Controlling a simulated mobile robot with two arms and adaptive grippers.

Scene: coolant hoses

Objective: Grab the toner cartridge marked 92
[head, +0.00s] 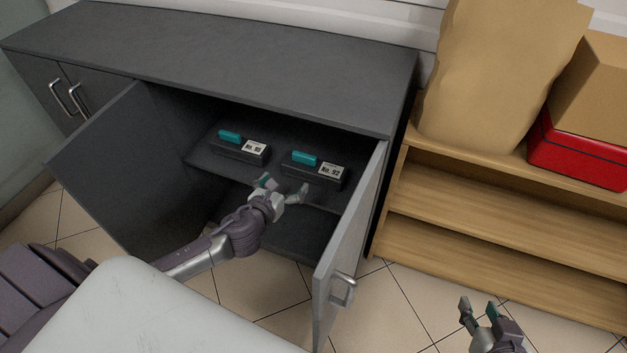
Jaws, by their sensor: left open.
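The toner cartridge marked No. 92 (314,173) is a dark box with a teal handle and a white label. It sits on the upper shelf (205,163) inside the open cabinet, towards the right. A similar cartridge (239,152) sits to its left; its label number is too small to read surely. My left gripper (284,186) is open and empty, just in front of the shelf and near the front of cartridge 92, slightly to its left. I cannot tell whether it touches. My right gripper (479,308) is open and empty, low at the right, far from the cartridges.
The grey cabinet (230,50) has its left door (120,170) and right door (347,245) swung open, flanking my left arm. A wooden shelf unit (480,195) stands to the right, with a paper bag (495,75), a red box (575,155) and a cardboard box (595,90) on top.

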